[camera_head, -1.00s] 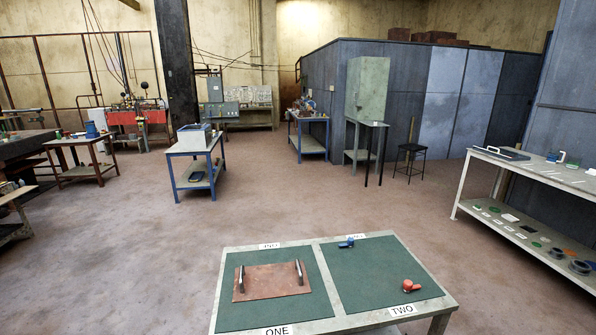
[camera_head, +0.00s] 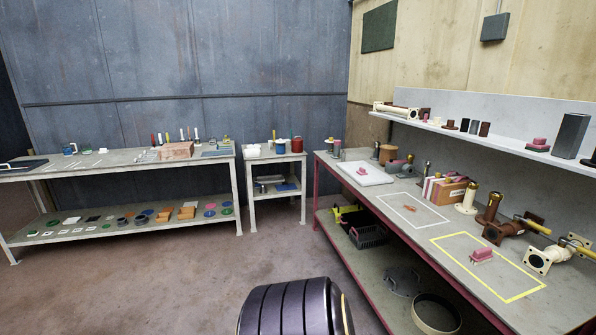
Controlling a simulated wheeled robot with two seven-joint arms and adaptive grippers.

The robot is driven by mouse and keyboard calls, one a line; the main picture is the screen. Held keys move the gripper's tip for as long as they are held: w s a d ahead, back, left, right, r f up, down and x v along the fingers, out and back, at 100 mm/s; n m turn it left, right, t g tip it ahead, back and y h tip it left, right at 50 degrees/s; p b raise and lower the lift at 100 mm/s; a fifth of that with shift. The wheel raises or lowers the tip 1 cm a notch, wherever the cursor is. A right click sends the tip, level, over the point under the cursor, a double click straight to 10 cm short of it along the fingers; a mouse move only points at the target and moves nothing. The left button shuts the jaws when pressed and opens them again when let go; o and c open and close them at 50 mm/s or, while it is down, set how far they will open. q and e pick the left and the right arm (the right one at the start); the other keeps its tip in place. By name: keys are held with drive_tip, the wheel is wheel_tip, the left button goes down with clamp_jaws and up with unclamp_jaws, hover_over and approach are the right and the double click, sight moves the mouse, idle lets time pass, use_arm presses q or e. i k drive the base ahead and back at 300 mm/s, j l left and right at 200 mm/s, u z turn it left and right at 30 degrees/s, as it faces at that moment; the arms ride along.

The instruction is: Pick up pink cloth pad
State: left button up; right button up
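Several small pink items show on the red-framed workbench (camera_head: 448,240) at the right. One pink item (camera_head: 482,253) lies inside a yellow outlined rectangle on the bench top. Another pink item (camera_head: 361,171) lies on a white board (camera_head: 377,178) at the bench's far end. A third pink item (camera_head: 540,142) sits on a dark base on the wall shelf. They are too small to tell which is the cloth pad. Neither of my grippers is in view.
A grey two-tier table (camera_head: 110,167) with many small parts stands along the blue wall. A small side table (camera_head: 272,157) stands beside it. Pipe fittings (camera_head: 503,232) line the bench's back. The floor (camera_head: 170,285) at left is clear.

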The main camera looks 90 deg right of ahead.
sight(361, 173)
drive_tip(key=z, duration=3.35)
